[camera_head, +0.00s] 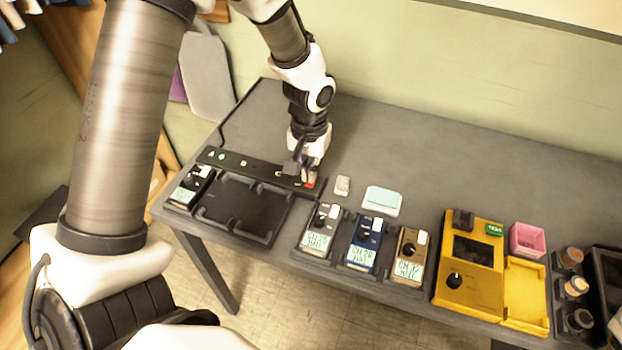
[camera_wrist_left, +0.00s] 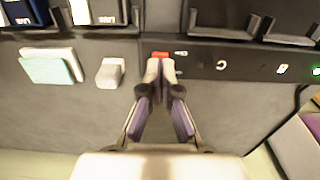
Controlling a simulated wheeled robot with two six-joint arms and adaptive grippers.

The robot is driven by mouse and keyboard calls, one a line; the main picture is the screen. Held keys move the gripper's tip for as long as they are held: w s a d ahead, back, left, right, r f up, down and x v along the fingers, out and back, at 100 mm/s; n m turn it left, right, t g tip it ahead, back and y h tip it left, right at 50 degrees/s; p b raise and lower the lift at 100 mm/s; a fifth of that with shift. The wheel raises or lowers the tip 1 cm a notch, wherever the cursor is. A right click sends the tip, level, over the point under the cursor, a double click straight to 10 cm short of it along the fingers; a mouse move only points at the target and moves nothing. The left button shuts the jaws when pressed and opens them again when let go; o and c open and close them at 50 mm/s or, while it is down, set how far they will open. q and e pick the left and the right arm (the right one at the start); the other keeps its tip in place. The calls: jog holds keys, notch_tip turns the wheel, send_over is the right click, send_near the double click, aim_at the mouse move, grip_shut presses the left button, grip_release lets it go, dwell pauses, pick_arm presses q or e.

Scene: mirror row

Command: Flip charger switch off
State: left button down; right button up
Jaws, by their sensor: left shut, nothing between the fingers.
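The charger (camera_head: 225,160) is a long black strip with empty black bays in front of it, at the left end of the grey table. Its red switch (camera_head: 310,185) is at the strip's right end and also shows in the left wrist view (camera_wrist_left: 160,55). A green light (camera_wrist_left: 282,69) glows on the strip. My left gripper (camera_head: 306,178) is shut and empty, pointing down at the switch. In the left wrist view its fingertips (camera_wrist_left: 160,70) are right beside the red switch and partly cover it; I cannot tell if they touch. My right gripper is not in view.
A handheld meter (camera_head: 190,188) sits left of the bays; several more stand along the front edge. A small grey block (camera_head: 342,186) and a pale blue pad (camera_head: 382,201) lie right of the switch. The back of the table is clear.

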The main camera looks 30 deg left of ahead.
pick_arm(q)
jog(key=shift+f+b, duration=0.55)
jog(key=shift+f, duration=0.45)
jog(key=shift+r, duration=0.15)
notch_tip(320, 180, up, 7)
jog(key=p, duration=0.7)
dwell(0.3)
